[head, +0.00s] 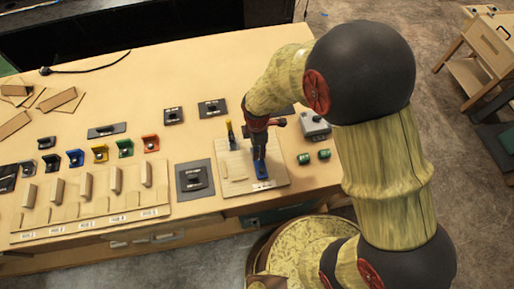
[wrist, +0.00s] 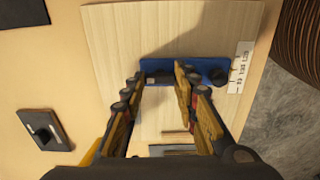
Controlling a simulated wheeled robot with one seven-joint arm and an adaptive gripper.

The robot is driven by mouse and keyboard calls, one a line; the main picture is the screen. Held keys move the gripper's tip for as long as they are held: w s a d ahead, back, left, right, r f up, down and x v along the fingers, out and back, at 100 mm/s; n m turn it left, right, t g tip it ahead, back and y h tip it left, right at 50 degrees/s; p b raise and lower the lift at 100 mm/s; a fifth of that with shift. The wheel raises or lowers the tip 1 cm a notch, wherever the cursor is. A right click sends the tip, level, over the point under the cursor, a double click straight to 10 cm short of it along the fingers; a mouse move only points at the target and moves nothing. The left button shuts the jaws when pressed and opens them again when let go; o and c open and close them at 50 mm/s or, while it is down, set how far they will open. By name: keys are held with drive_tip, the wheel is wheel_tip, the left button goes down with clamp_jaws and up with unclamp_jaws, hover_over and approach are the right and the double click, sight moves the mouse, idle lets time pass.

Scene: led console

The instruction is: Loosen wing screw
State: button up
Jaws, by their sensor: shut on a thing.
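A blue block (head: 261,170) sits on the pale wooden board (head: 278,177) near the table's front edge. In the wrist view the blue block (wrist: 205,65) runs across the board, with a round dark knob (wrist: 219,77) at its right end. My gripper (head: 259,150) points down over the block. In the wrist view its two fingers (wrist: 160,77) close on the sides of a dark part at the block's left end, seemingly the wing screw (wrist: 160,79). The fingers hide much of that part, so its wings and thread cannot be made out.
A yellow-handled tool (head: 230,134) stands upright on the same board. A grey box (head: 315,125) and green cylinders (head: 314,156) lie to the right. A dark square plate (head: 195,180) and a row of coloured brackets (head: 100,152) are to the left.

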drive_tip(key=o, duration=0.7)
drive_tip(key=shift+s+d+f, duration=0.1)
drive_tip(key=shift+s+f, duration=0.05)
drive_tip(key=shift+f, duration=0.05)
drive_tip(key=o, duration=0.5)
drive_tip(key=shift+r, duration=0.1)
drive_tip(key=shift+c, duration=0.2)
wheel_tip(320, 180, up, 12)
